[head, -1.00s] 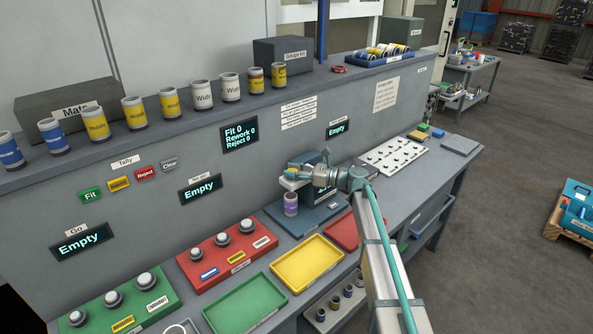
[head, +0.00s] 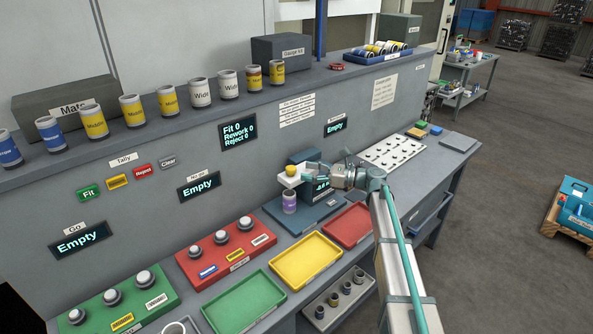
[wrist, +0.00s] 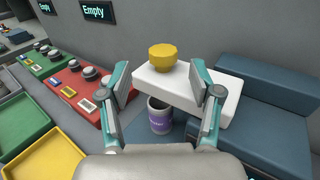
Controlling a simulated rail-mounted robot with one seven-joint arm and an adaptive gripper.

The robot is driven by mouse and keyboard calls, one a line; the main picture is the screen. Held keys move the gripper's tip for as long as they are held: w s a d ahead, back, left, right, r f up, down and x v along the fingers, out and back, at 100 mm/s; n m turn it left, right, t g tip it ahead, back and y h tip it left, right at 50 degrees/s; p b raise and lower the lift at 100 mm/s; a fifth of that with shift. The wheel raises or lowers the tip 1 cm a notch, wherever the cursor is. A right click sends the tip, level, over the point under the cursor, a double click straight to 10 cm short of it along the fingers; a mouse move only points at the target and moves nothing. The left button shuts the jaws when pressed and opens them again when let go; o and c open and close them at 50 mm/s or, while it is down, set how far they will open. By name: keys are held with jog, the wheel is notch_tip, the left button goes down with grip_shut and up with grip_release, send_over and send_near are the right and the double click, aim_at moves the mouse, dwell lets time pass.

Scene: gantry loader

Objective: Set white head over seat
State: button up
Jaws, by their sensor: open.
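The white head (head: 290,180) is a white block with a yellow knob (head: 291,169) on top, at the blue-grey gauge station (head: 320,217). A purple-banded cylinder (head: 289,202) stands below it on the station's base. In the wrist view the white head (wrist: 205,98) overhangs the cylinder (wrist: 159,121); I cannot tell whether they touch. The seat itself is hidden. My gripper (head: 309,173) is just right of the white head in the head view. In the wrist view my gripper (wrist: 163,78) is open, its fingers apart on either side of the yellow knob, holding nothing.
Red (head: 348,226), yellow (head: 306,263) and green trays lie on the bench in front. A red button panel (head: 225,248) is left of the station and a white pegged board (head: 392,153) is right. Labelled cylinders line the shelf behind.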

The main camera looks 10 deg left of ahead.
jog(key=shift+s+d, duration=0.2)
jog(key=shift+d, duration=1.15)
jog(key=shift+s+d, duration=0.15)
jog(key=shift+d, duration=1.15)
